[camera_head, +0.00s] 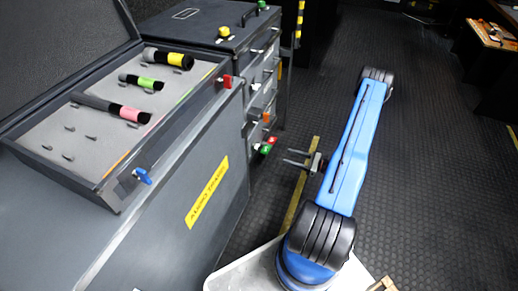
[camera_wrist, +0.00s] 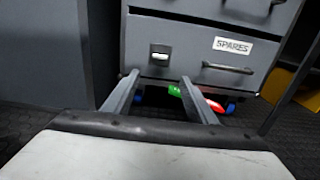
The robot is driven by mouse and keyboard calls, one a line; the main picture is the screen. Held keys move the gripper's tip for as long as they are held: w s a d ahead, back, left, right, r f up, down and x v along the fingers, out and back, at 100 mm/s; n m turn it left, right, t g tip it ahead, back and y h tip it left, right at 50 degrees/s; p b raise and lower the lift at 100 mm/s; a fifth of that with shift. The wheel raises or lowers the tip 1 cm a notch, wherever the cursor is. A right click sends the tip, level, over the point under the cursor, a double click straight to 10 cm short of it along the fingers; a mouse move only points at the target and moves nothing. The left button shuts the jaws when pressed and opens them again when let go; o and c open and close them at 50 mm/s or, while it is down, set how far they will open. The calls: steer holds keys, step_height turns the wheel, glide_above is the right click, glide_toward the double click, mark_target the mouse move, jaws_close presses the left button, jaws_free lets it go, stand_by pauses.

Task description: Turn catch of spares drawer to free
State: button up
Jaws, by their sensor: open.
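The spares drawer (camera_wrist: 190,62) is the lowest grey front in the wrist view and looks shut. It has a white SPARES label (camera_wrist: 232,46), a dark bar handle (camera_wrist: 228,68) and, left of the handle, a small pale catch (camera_wrist: 159,57). The catch's exact turn is too small to tell. My gripper (camera_wrist: 160,78) is open and empty, its fingertips just below the catch in the picture and seemingly apart from the drawer. In the head view my gripper (camera_head: 286,157) points left toward the drawer cabinet, whose drawer fronts are seen at a steep angle.
Green (camera_wrist: 174,90) and red (camera_wrist: 215,105) pieces show low beyond the fingers. An open case (camera_head: 60,165) with coloured-band microphones stands on an audio trunk (camera_head: 165,245) at left. A yellow button (camera_head: 224,31) sits on the cabinet top. The dark floor (camera_head: 430,170) at right is clear.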

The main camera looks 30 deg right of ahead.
mark_target(256, 147)
steer(key=x, duration=1.7)
steer(key=shift+w+a+r, duration=0.1)
steer(key=c, duration=1.1)
